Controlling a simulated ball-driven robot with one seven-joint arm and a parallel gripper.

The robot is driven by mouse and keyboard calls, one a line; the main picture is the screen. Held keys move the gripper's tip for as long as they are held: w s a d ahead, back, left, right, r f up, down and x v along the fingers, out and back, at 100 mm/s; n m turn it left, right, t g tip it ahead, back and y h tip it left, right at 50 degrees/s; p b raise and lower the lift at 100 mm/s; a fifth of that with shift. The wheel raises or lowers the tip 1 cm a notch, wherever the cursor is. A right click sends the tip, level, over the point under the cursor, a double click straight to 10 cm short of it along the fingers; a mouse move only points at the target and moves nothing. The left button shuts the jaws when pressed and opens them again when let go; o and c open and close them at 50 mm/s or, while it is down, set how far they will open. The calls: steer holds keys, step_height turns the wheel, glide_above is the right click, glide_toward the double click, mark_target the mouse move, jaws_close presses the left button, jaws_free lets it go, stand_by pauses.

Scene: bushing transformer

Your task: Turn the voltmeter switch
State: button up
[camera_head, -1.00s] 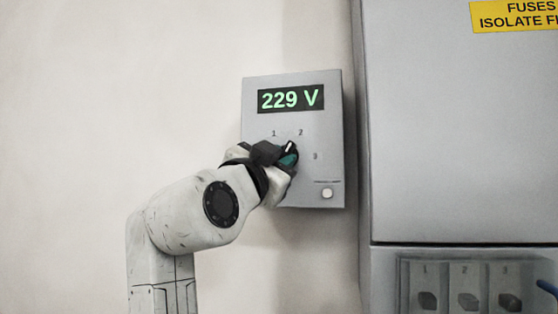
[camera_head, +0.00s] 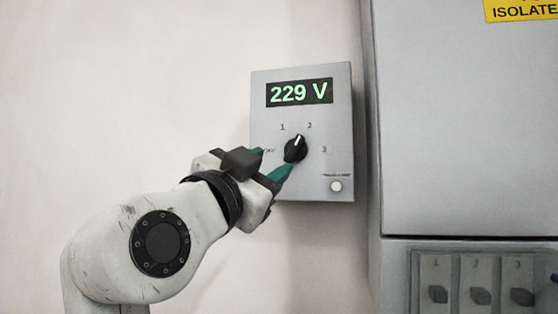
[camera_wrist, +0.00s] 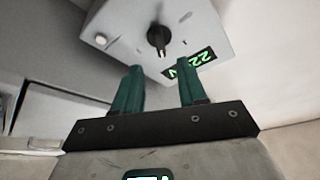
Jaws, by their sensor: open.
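The voltmeter box (camera_head: 265,120) is a grey panel on the wall, with a green display (camera_head: 299,92) reading "229 V". Its black rotary switch (camera_head: 296,148) has a white line that points up and slightly right, between marks 1 and 2 and nearer 2. My gripper (camera_head: 271,163), with green fingers, is open just left of and below the switch, apart from it. In the wrist view the fingers (camera_wrist: 159,83) are spread and empty. The switch (camera_wrist: 158,38) is beyond their tips, roughly between them, with the box (camera_wrist: 205,30) seen upside down.
A small round white button (camera_head: 336,186) is at the box's lower right. A large grey cabinet (camera_head: 455,140) stands right of the box, with a panel of numbered black switches (camera_head: 480,296) below. The wall on the left is clear.

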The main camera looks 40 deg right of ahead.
steer(key=v, duration=0.2)
steer(key=shift+s+a+f, duration=0.1)
steer(key=shift+a, duration=0.1)
stand_by(0.5)
